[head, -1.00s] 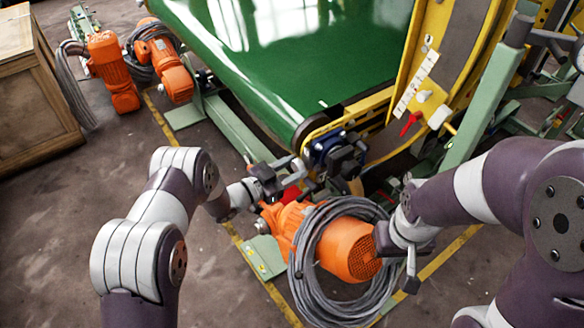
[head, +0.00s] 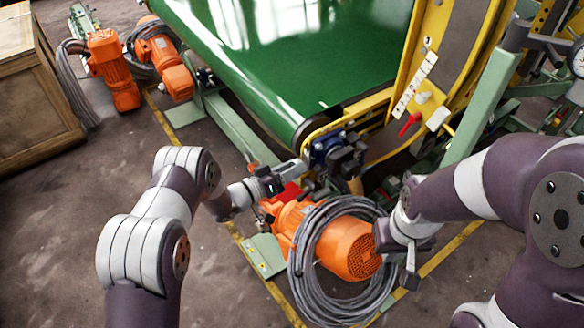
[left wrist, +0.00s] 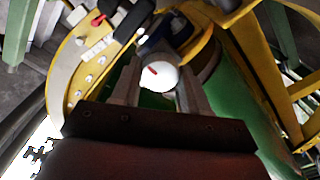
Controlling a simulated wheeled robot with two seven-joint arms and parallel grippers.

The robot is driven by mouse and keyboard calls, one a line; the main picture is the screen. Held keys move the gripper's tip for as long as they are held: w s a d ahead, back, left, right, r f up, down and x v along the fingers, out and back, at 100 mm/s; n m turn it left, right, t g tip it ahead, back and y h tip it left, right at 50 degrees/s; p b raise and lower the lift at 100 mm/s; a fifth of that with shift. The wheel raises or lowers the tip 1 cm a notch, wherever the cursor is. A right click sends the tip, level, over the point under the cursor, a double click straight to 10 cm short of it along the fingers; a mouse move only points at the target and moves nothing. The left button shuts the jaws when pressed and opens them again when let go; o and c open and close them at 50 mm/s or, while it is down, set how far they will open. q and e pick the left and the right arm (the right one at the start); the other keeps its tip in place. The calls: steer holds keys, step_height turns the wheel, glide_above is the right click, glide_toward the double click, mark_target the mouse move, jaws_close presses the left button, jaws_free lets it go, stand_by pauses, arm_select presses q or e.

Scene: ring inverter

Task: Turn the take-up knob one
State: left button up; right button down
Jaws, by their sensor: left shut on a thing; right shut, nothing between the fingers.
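In the left wrist view a round white knob (left wrist: 160,76) with a red mark on its face sits between the two fingers of my left gripper (left wrist: 158,88). The fingers are shut on its sides. In the head view my left gripper (head: 292,170) reaches right to the blue block (head: 325,150) at the near corner of the green belt (head: 290,60). The knob is too small or hidden to make out there. My right gripper (head: 408,272) is shut and empty, beside the coiled grey cable, well apart from the knob.
An orange motor (head: 350,248) with a coil of grey cable (head: 305,275) stands just below my left gripper. A yellow frame (head: 415,65) with a red lever (head: 411,123) rises at the right. A wooden crate (head: 35,100) stands at the left. The floor at lower left is clear.

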arm_select(q)
steer(key=shift+s+f+n, duration=0.1)
steer(key=shift+f+n, duration=0.1)
steer(key=shift+n, duration=0.2)
steer(key=o, duration=1.1)
steer(key=shift+r, duration=0.1)
steer(key=shift+c, duration=0.2)
steer(key=shift+a, duration=0.1)
steer(key=p+v, duration=0.1)
steer(key=v, duration=1.1)
steer(key=shift+s+a, duration=0.15)
steer(key=shift+a, duration=0.05)
